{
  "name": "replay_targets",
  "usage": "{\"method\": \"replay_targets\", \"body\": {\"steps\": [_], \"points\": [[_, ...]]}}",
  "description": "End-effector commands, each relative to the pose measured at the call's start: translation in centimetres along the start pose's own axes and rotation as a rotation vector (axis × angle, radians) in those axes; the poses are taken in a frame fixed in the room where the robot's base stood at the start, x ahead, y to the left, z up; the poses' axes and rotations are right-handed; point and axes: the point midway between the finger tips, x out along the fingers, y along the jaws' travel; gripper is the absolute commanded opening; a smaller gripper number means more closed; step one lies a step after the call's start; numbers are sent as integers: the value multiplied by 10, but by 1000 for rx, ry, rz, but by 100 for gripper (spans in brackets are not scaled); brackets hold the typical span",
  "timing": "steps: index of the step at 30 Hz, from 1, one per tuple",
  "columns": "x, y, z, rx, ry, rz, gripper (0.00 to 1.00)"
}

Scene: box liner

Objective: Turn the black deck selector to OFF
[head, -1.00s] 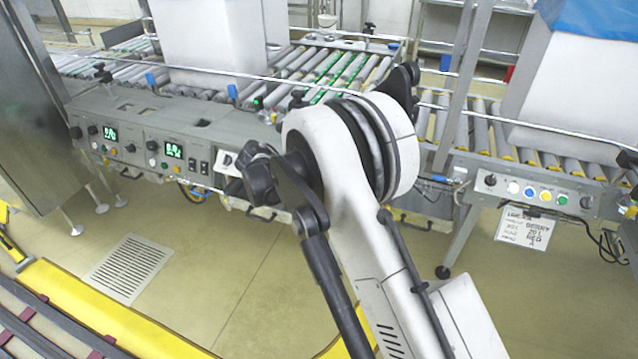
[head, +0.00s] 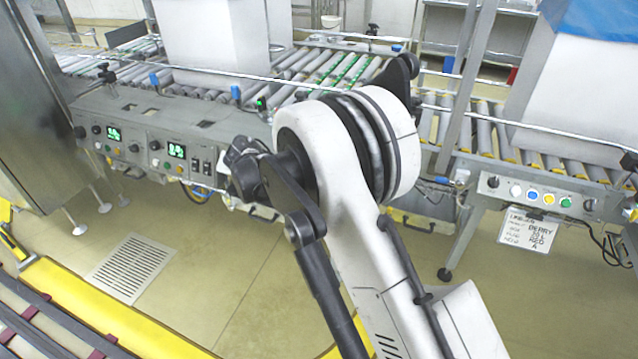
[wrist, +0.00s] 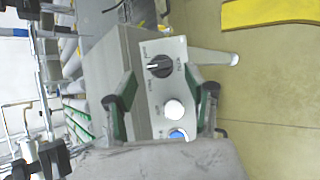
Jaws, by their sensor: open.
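The black deck selector (wrist: 159,67) is a round knob on the light grey face of the control panel (wrist: 152,97) in the wrist view. A pale mark shows on the knob. The small labels around it are too blurred to read. In the head view the selector (head: 492,181) is at the left end of the right-hand panel. My gripper (wrist: 168,92) is open and empty. Its two dark fingers with green pads stand either side of the panel face in the picture, with the selector beyond the tips, apparently untouched. The gripper is hidden behind my arm in the head view.
A white button (wrist: 174,110) and a blue button (wrist: 179,134) sit beside the selector. Yellow (head: 548,198) and green (head: 565,202) buttons follow along the panel. A paper label (head: 527,230) hangs below. Roller conveyors (head: 470,120) run behind; a thin rail crosses above the panel.

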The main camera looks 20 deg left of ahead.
Motion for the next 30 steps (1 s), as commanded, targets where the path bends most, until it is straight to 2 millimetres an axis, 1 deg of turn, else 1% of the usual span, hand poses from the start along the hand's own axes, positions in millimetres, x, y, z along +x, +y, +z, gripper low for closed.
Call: {"method": "replay_targets", "body": {"steps": [1, 3, 6, 9, 13, 25, 28, 30], "points": [[-9, 0, 0, -1, 1, 1, 49], [-19, 0, 0, -2, 1, 1, 49], [-31, 0, 0, -2, 0, 0, 49], [-38, 0, 0, -1, 0, 0, 49], [-41, 0, 0, 0, 0, 0, 49], [-40, 1, 1, 1, 0, -1, 49], [-39, 8, 11, 14, 4, -12, 49], [-37, 19, 24, 32, 12, -26, 49]]}}
